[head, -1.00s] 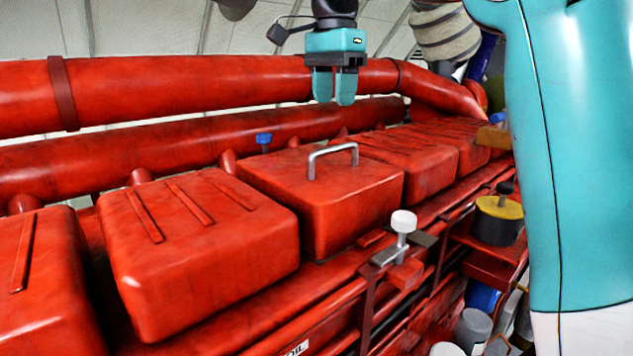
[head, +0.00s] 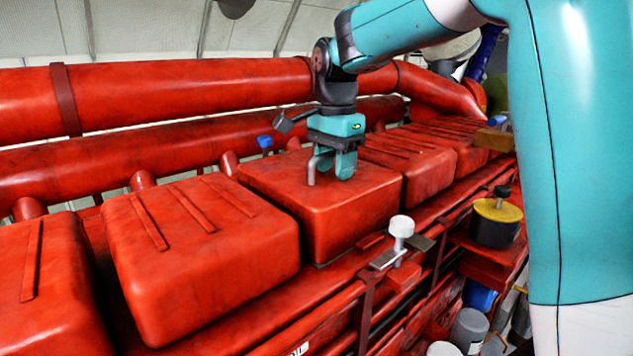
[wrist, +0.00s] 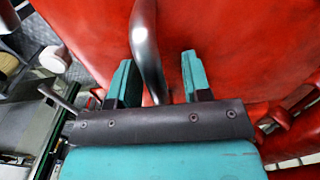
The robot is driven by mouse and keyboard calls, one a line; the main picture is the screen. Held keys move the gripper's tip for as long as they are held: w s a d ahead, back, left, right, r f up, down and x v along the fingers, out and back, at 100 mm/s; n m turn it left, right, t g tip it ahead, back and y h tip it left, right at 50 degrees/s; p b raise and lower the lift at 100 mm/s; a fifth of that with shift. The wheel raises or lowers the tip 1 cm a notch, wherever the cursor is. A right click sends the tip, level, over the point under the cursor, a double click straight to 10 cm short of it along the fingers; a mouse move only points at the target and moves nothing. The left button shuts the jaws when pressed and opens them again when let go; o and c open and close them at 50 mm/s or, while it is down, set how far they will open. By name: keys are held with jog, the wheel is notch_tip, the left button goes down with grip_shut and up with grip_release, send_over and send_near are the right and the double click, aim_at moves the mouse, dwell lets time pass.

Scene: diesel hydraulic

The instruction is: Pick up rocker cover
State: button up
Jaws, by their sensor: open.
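The rocker cover (head: 345,207) is a red box-shaped cover in the middle of the row on the engine. It has a metal bar handle (head: 311,172) on top, partly hidden by my gripper. My gripper (head: 335,172) is open and points down at the handle, low over the cover's top. In the wrist view the metal handle (wrist: 146,45) runs between the two teal fingers of my gripper (wrist: 155,75). The fingers stand apart on either side of the bar, with a gap to the right one. Red cover surface (wrist: 225,40) lies beyond.
Other red covers (head: 200,245) stand close on both sides. Thick red pipes (head: 180,95) run behind. A white-knobbed clamp (head: 401,228) sits in front of the cover, and a blue-topped fitting (head: 265,143) stands behind it. A yellow-topped black canister (head: 497,222) is at right.

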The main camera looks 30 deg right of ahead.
jog(key=shift+f, duration=0.1)
dwell(0.3)
grip_shut()
dwell(1.3)
